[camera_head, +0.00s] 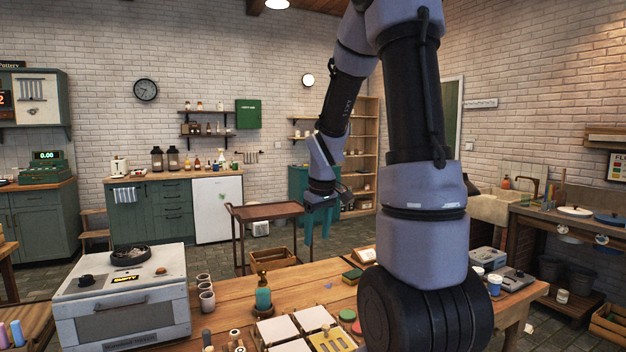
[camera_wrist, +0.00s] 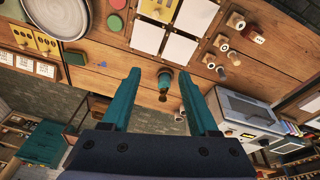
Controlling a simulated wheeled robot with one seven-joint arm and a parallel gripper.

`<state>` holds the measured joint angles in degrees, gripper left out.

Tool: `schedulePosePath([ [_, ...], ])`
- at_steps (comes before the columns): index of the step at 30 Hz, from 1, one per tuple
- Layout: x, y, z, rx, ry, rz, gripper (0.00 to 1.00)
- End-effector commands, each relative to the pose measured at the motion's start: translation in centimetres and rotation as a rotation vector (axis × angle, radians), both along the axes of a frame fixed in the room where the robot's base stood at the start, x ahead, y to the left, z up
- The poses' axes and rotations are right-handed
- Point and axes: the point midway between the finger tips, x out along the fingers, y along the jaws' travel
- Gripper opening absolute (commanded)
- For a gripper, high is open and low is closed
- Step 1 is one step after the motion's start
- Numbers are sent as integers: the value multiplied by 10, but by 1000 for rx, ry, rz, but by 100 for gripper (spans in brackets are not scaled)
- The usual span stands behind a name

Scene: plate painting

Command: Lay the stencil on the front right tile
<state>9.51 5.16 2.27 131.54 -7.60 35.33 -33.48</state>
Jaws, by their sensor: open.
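The yellow stencil (camera_head: 335,341), a flat plate with cut-out slots, lies over the front right tile of a block of pale square tiles (camera_head: 278,330) on the wooden table. It shows partly at the top edge of the wrist view (camera_wrist: 160,9), on the tile beside another bare tile (camera_wrist: 179,48). The tile under it is mostly hidden. My gripper (camera_wrist: 160,74) is open, with nothing between its teal fingers. In the head view it hangs high (camera_head: 325,198), well away from the stencil.
A teal pump bottle (camera_head: 263,298) stands behind the tiles. Several cups (camera_head: 206,295) stand left of it, beside a grey kiln (camera_head: 122,300). My arm hides part of the table.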

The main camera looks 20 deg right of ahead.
Motion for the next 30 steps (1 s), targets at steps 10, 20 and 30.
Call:
schedulePosePath([
  [10, -91, 55, 133, 209, -228, -355, 60],
  [20, -165, 85, 178, 422, -319, -546, 60],
  [30, -172, 88, 180, 445, -323, -565, 60],
])
